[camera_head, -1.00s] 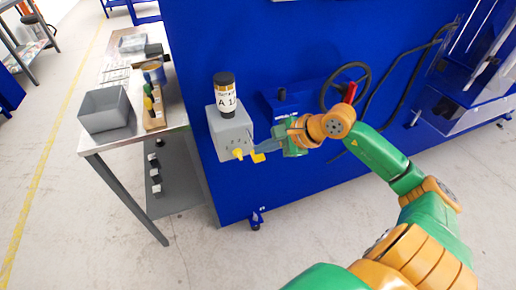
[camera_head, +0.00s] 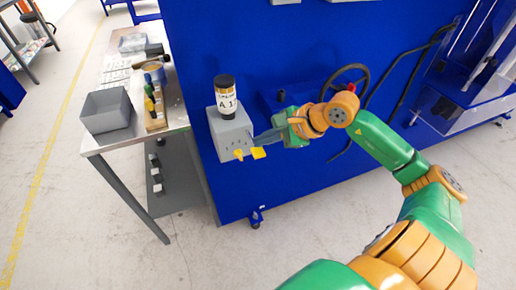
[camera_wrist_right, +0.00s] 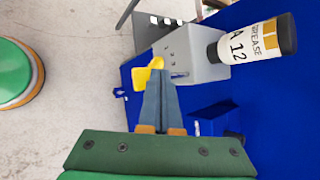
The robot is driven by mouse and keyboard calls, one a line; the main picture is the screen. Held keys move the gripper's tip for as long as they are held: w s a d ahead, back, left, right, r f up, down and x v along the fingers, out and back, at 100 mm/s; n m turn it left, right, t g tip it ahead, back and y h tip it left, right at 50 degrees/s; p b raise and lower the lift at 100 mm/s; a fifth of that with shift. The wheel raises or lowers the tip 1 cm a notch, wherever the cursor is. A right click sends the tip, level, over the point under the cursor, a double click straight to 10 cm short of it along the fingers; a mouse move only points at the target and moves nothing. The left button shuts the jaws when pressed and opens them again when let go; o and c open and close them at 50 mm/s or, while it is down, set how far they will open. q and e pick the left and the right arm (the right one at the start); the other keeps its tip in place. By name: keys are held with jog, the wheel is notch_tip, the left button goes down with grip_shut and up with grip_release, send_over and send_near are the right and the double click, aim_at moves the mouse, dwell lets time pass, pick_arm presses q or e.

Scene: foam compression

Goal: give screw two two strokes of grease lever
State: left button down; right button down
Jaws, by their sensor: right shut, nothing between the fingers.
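The grey grease unit (camera_head: 231,135) is fixed to the front of the blue machine. A grease cartridge (camera_head: 226,98) with a black cap and a label reading A 12 stands on it. Two yellow levers stick out at its lower front, a left one (camera_head: 238,155) and a right one (camera_head: 259,153). My right gripper (camera_head: 257,139) is shut and empty, with its tips beside the unit, just above the right lever. In the right wrist view the closed fingers (camera_wrist_right: 160,80) overlap the yellow lever area (camera_wrist_right: 146,74); contact cannot be told. My left gripper is out of view.
A metal table (camera_head: 105,142) on the left bears a grey bin (camera_head: 107,109) and a wooden rack (camera_head: 155,118) of small bottles. A handwheel (camera_head: 345,77) is on the blue machine (camera_head: 280,30) behind my right arm. Floor in front is clear.

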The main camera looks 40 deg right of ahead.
jog(key=shift+r+p, duration=1.5)
jog(key=shift+r, duration=1.05)
jog(key=shift+f, duration=0.1)
